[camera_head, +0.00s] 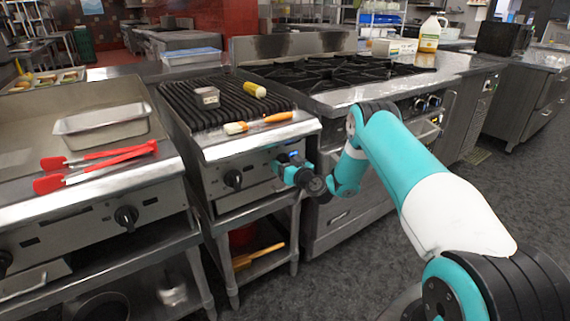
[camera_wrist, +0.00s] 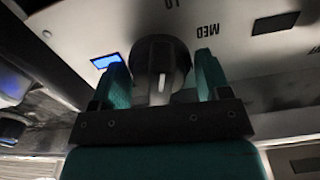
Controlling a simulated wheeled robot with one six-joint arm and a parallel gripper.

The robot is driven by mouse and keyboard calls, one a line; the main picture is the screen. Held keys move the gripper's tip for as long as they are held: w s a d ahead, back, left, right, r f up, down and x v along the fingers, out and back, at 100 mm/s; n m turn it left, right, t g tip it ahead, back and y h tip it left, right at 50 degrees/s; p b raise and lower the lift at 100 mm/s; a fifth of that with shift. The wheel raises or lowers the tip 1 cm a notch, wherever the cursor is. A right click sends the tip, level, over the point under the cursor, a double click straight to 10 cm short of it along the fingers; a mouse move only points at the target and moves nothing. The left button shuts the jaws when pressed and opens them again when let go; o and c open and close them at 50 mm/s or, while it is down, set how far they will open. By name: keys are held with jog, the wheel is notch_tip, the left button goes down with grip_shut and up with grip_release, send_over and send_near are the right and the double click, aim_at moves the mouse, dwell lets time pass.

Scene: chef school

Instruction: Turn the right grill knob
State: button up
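The right grill knob (camera_wrist: 158,65) is a round dark knob with a lighter raised handle, on the front panel of the grill (camera_head: 215,155). In the wrist view it sits between the two teal fingers of my gripper (camera_wrist: 162,78), one on each side. The fingers are spread apart; whether either touches the knob is unclear. In the head view my gripper (camera_head: 288,162) is at the right end of the grill's front panel and hides this knob. The left grill knob (camera_head: 233,179) is black and in plain view.
A griddle with red tongs (camera_head: 95,165) stands to the left. A stove (camera_head: 335,75) stands close on the right. The floor in front is clear.

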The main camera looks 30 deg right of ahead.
jog(key=c, duration=0.5)
jog(key=shift+m, duration=0.3)
jog(key=m+b, duration=0.2)
jog(key=m, duration=0.3)
jog(key=shift+d+f+b, duration=0.1)
jog(key=shift+b, duration=0.2)
jog(key=m, duration=0.6)
jog(key=shift+d+b, duration=0.1)
jog(key=shift+b, duration=0.3)
jog(key=o, duration=0.6)
jog(key=shift+o, duration=0.2)
